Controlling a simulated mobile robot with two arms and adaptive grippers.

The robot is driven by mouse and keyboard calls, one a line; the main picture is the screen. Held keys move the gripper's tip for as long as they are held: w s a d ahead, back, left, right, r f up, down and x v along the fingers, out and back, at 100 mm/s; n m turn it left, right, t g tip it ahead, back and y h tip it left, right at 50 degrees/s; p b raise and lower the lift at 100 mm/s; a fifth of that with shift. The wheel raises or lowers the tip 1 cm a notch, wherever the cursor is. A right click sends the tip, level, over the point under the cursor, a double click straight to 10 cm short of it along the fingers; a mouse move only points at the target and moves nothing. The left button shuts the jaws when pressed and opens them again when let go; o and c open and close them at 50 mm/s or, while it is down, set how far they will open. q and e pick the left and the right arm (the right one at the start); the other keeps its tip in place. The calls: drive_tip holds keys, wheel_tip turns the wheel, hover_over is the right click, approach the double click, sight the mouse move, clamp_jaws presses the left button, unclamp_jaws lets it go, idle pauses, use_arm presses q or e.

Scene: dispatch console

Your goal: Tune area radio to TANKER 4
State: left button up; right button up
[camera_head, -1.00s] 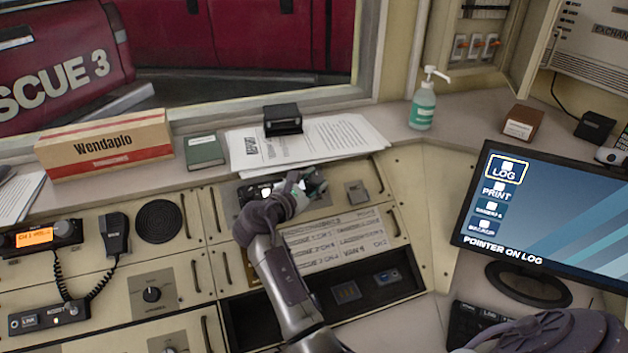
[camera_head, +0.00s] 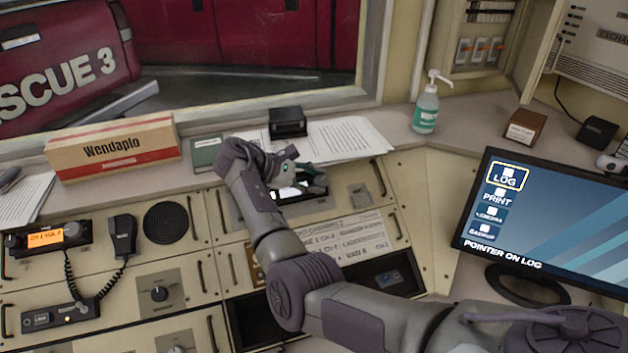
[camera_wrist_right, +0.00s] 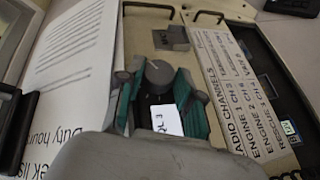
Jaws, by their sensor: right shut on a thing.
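The panel radio under my right gripper (camera_head: 312,180) has a lit white display (camera_head: 286,192), partly covered by the gripper. In the right wrist view the gripper's green-padded fingers (camera_wrist_right: 158,95) stand on both sides of a round dark knob (camera_wrist_right: 159,72) and are shut on it. The small white display (camera_wrist_right: 167,119) there reads a cut-off "L 3". A radio channels card (camera_head: 345,238) lies on the panel just below. It also shows in the wrist view (camera_wrist_right: 236,90); its TANKER 4 line is not readable. My left gripper is not in view.
Another radio (camera_head: 45,238) with an orange display and a handset (camera_head: 122,235) stand at the left. A printed sheet (camera_head: 350,137) lies behind the gripper. The monitor (camera_head: 550,215) stands at the right. An open dark recess (camera_head: 255,325) is below the card.

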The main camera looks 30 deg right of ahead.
drive_tip(key=shift+g, duration=0.3)
idle(0.4)
drive_tip(key=o, duration=1.2)
drive_tip(key=shift+d, duration=0.1)
drive_tip(key=shift+c, duration=0.2)
drive_tip(key=v, duration=1.2)
drive_tip(key=shift+d+r, duration=0.1)
drive_tip(key=shift+r, duration=0.05)
